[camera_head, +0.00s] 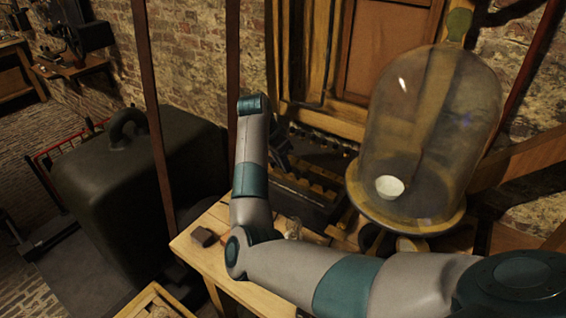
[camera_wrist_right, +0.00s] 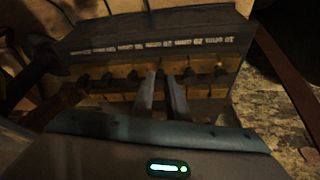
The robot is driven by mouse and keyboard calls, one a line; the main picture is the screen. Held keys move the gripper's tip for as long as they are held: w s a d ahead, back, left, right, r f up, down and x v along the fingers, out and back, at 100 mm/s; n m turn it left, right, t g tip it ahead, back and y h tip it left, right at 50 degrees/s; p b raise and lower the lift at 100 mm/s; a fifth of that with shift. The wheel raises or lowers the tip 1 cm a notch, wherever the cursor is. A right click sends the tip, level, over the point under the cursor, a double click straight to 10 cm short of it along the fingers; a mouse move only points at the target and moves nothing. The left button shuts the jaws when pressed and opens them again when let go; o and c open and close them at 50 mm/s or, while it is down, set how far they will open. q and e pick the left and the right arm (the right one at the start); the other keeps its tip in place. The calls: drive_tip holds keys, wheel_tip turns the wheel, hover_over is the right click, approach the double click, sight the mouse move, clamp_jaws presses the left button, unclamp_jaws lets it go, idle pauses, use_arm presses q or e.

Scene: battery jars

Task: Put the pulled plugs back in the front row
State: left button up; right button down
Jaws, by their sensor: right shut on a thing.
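The plug board (camera_head: 318,190) stands on the wooden bench behind my right forearm, with brass-coloured bars and dark gaps between them. In the right wrist view the board (camera_wrist_right: 150,38) shows a line of small white labels above a row of dark plugs (camera_wrist_right: 107,79) set along brass blocks. My right gripper (camera_wrist_right: 162,80) reaches to the middle of this row. Its fingers are close together and shut on a small dark plug, mostly hidden between the fingertips. I cannot tell whether that plug is seated. In the head view my right gripper (camera_head: 281,158) is small and dark. My left gripper is not in view.
A large glass bell jar (camera_head: 430,130) with a white object (camera_head: 390,187) inside stands close right of the board. A small dark block (camera_head: 202,237) lies on the bench (camera_head: 225,262) at left. A big dark tank (camera_head: 120,190) stands left of the bench.

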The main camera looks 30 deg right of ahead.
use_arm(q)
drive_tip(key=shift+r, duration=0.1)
use_arm(e)
drive_tip(key=shift+f, duration=0.1)
drive_tip(key=c, duration=1.6)
unclamp_jaws()
drive_tip(key=shift+c, duration=0.2)
drive_tip(key=shift+a+r, duration=0.1)
drive_tip(key=shift+r, duration=0.1)
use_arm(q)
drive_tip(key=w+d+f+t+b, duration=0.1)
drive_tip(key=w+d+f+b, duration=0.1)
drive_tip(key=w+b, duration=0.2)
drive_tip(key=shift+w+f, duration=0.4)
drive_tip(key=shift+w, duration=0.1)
use_arm(e)
drive_tip(key=w+v, duration=0.1)
drive_tip(key=v, duration=1.6)
drive_tip(key=shift+s, duration=0.45)
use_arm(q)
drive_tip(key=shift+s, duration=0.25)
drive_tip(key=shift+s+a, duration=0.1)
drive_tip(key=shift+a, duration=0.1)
